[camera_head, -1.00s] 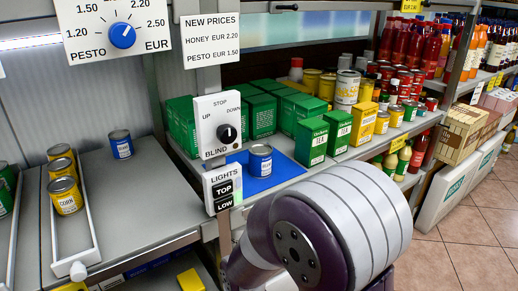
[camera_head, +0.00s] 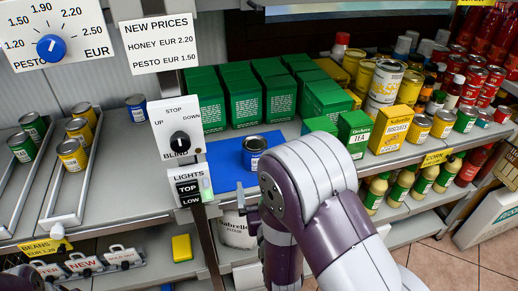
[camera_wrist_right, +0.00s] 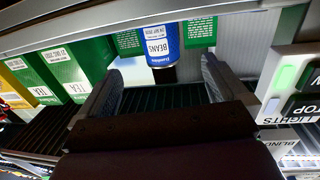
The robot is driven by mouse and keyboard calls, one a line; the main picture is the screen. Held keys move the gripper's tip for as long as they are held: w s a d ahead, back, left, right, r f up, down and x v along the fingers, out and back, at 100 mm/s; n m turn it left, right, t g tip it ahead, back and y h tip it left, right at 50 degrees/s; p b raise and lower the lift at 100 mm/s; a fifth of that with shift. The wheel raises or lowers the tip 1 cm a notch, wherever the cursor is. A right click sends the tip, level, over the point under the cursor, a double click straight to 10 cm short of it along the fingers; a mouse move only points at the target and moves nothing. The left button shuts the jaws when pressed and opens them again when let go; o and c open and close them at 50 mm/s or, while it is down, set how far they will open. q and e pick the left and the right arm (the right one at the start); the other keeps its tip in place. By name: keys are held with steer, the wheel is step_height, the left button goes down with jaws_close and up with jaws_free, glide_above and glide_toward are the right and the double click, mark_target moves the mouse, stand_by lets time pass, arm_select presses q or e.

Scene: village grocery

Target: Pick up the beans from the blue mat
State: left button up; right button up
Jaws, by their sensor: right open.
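The beans can (camera_head: 254,151), blue with a white label and a silver top, stands upright on the blue mat (camera_head: 226,172) behind the blind switch panel. In the right wrist view the picture is upside down, and the beans can (camera_wrist_right: 160,44) shows its BEANS label. My right gripper (camera_wrist_right: 161,66) is open and empty, its fingertips pointing at the can, which appears between them and just beyond.
Green tea boxes (camera_head: 262,92) stand behind and right of the mat. The blind switch panel (camera_head: 178,135) and lights panel (camera_head: 188,187) stand at the shelf's front, left of the mat. Another blue can (camera_head: 136,108) and two white-railed can racks (camera_head: 66,220) are further left.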

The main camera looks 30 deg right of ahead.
steer(key=x, duration=0.7)
steer(key=shift+w+d+r+b, duration=0.1)
steer(key=shift+w+r+b, duration=0.1)
steer(key=shift+r+b, duration=0.1)
steer(key=x, duration=0.5)
steer(key=shift+w+b, duration=0.1)
steer(key=shift+b, duration=0.2)
steer(key=c, duration=1.2)
